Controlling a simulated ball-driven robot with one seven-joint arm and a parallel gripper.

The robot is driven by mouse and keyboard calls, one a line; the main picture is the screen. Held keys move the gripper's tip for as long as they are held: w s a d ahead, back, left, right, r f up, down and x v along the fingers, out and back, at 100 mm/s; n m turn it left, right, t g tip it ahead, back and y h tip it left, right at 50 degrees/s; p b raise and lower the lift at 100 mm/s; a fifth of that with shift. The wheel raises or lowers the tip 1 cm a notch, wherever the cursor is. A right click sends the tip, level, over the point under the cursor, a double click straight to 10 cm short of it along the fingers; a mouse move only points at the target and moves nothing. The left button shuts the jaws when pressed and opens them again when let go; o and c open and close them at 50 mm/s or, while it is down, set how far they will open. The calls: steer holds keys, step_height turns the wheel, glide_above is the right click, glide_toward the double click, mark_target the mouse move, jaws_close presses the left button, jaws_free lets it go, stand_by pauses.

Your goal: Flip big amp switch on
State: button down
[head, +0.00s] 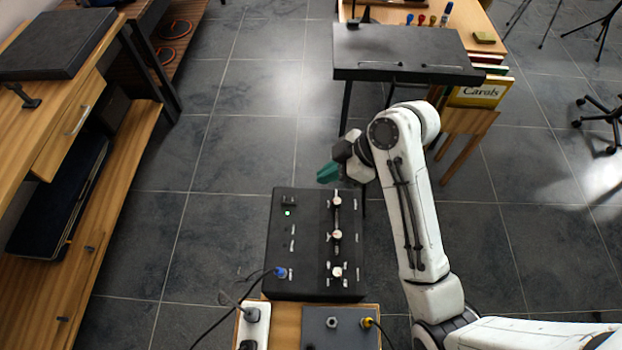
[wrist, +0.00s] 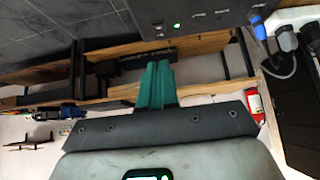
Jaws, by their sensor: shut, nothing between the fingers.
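The big amp (head: 308,262) is a black box with a panel of knobs and small labels, lying in the lower middle of the head view. A small switch with a light mark (head: 289,200) sits near its top left corner. In the wrist view, part of the amp's panel (wrist: 205,28) crosses the top, with a lit green dot (wrist: 177,26) beside the small pale switch (wrist: 159,27). My gripper (head: 328,172) has green fingers, is shut and empty, and hangs near the amp's far edge, apart from the switch. Its fingers (wrist: 157,85) lie together in the wrist view.
A blue plug (head: 281,272) with a cable is in the amp's lower left. A white power strip (head: 254,325) and a grey box (head: 340,328) stand in front. A black-topped table (head: 400,50) is behind, and a wooden bench (head: 95,220) is at left. Tiled floor is open between.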

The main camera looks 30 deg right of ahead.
steer(key=shift+v, duration=1.3)
steer(key=shift+s+d+f, duration=0.15)
